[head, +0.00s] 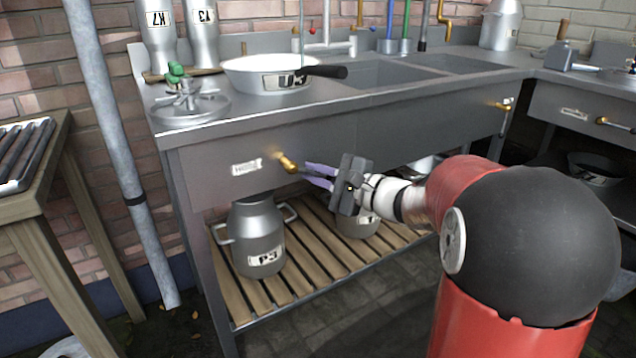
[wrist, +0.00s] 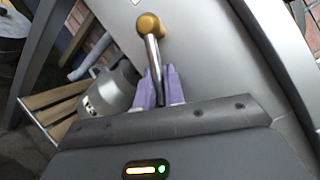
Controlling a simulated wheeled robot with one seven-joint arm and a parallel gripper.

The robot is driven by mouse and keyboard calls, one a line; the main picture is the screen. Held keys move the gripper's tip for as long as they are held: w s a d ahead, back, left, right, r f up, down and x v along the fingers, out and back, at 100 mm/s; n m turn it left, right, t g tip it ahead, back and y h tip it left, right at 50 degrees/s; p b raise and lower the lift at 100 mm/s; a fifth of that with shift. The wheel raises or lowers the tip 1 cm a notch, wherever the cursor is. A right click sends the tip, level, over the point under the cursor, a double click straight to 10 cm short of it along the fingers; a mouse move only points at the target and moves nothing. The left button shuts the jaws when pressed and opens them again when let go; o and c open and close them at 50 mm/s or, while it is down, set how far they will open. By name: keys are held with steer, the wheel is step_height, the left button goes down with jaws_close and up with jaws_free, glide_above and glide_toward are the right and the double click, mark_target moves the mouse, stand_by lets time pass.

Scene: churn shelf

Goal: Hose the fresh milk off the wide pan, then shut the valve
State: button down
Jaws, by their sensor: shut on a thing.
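My gripper (head: 308,175) is at the front panel of the metal sink bench, beside the plate marked "HOSE" (head: 246,168). Its purple fingers are shut on the steel stem of the valve lever (wrist: 152,48), which has a brass knob; the lever also shows in the head view (head: 287,162). The wide pan (head: 238,77) stands on the bench top, white inside, with a black handle pointing right and a label on its side. I cannot tell whether milk is on it. A thin upright line comes down above the pan.
A metal lid (head: 190,108) with a green knob lies left of the pan. Milk churns, one of them labelled (head: 258,240), stand on the slatted lower shelf (head: 300,280). A second lever (head: 503,105) is on the panel at right. A grey pipe (head: 120,150) rises at left.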

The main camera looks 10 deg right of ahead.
steer(key=c, duration=1.5)
jaws_free()
steer(key=v, duration=0.8)
